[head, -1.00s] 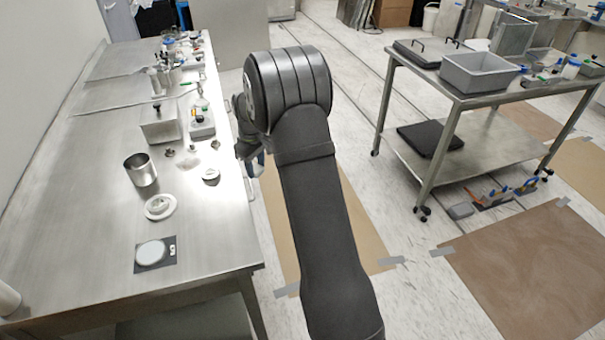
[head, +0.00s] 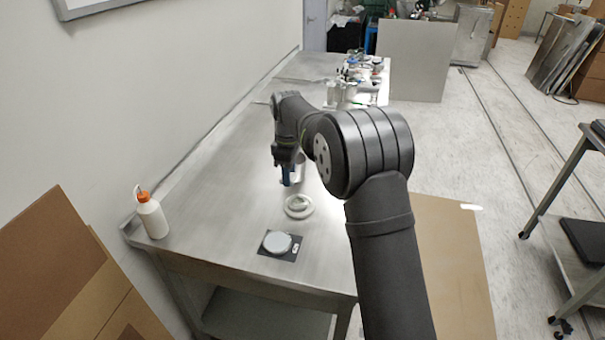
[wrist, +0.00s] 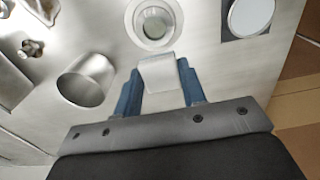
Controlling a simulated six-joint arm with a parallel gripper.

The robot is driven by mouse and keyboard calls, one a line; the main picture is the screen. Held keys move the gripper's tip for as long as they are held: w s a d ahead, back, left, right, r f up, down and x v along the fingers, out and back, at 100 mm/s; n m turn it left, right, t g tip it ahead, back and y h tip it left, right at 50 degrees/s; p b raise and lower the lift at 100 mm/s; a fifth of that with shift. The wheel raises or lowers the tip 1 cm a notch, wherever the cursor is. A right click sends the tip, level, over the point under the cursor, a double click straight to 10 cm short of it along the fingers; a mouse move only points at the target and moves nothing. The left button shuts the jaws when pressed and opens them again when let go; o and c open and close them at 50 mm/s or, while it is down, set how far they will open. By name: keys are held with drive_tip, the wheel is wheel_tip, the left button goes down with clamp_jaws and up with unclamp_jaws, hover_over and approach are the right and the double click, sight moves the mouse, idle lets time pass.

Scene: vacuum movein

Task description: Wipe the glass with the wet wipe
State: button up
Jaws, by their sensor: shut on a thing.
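My gripper (head: 287,180) hangs over the steel bench, close to a pale metal ring with a glass-like centre (head: 298,206). In the wrist view, the blue fingers of my gripper (wrist: 160,82) are shut on a folded white wipe (wrist: 158,70). A light grey round disc (head: 277,242) lies on a dark square pad nearer the bench's front edge. The wipe is hidden in the head view.
A steel cup (wrist: 86,80) stands on the bench left of the ring in the wrist view. A white bottle with an orange cap (head: 152,216) stands at the bench's left corner. Several items (head: 345,88) crowd the far end. Bare bench (head: 215,205) lies left of the ring.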

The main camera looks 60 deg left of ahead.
hover_over(290, 201)
drive_tip(key=shift+f, duration=2.95)
wheel_tip(290, 201, down, 2)
drive_tip(key=shift+w+d+f, duration=0.1)
drive_tip(key=shift+w+d, duration=0.55)
drive_tip(key=shift+w, duration=0.05)
drive_tip(key=shift+w+d, duration=0.8)
drive_tip(key=shift+s+a, duration=1.3)
drive_tip(key=shift+s+a+r, duration=0.15)
drive_tip(key=shift+r, duration=4.05)
